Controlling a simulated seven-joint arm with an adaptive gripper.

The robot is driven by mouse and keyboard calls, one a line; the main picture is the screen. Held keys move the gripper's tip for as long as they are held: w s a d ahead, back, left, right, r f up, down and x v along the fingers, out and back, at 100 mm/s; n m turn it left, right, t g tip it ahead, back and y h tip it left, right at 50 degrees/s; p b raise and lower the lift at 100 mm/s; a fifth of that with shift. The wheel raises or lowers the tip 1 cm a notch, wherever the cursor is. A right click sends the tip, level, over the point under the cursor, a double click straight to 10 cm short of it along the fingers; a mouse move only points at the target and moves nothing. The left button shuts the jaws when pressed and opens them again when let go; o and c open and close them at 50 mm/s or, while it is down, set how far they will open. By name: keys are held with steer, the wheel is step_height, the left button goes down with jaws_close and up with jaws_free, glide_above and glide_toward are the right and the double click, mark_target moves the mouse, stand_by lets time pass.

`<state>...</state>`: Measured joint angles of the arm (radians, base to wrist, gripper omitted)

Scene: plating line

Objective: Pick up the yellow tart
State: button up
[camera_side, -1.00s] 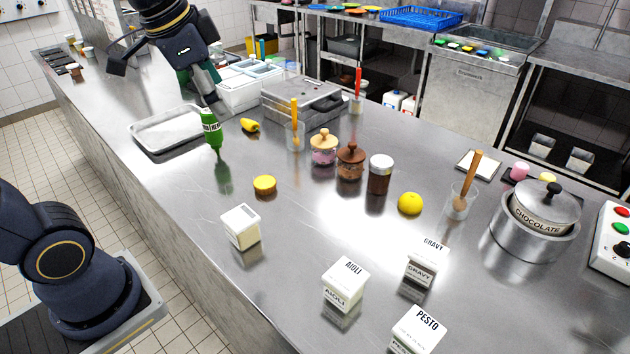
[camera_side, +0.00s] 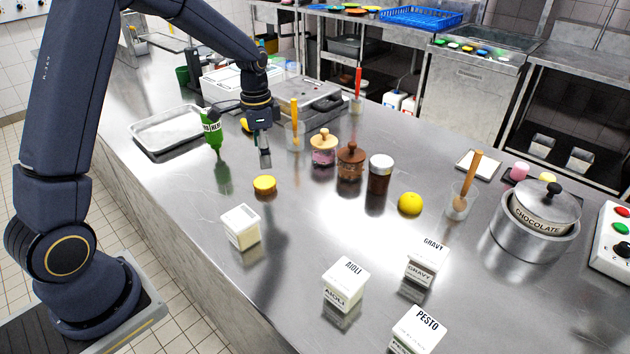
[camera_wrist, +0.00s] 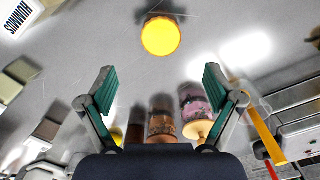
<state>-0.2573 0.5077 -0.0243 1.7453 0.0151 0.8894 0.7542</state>
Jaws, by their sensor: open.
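The yellow tart (camera_side: 264,185) is a small round piece with a yellow top and a darker brown side, lying on the steel counter left of the jars. My gripper (camera_side: 264,160) hangs above the counter just behind the tart in the side view, apart from it. In the wrist view the tart (camera_wrist: 161,36) is at the top centre, beyond the fingertips. My gripper (camera_wrist: 160,82) is open there, with its two green-padded fingers wide apart and nothing between them.
A green bottle (camera_side: 213,132) stands left of my gripper. A glass with a yellow-handled tool (camera_side: 295,125), a pink jar (camera_side: 323,148), a brown jar (camera_side: 350,162) and a dark jar (camera_side: 380,175) stand to the right. A white carton (camera_side: 241,228) is in front. Counter around the tart is clear.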

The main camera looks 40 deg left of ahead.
mark_target(265, 182)
step_height(265, 182, down, 9)
steer(key=shift+s+a+r, duration=0.1)
steer(key=shift+a+r, duration=0.05)
stand_by(0.4)
steer(key=c, duration=0.9)
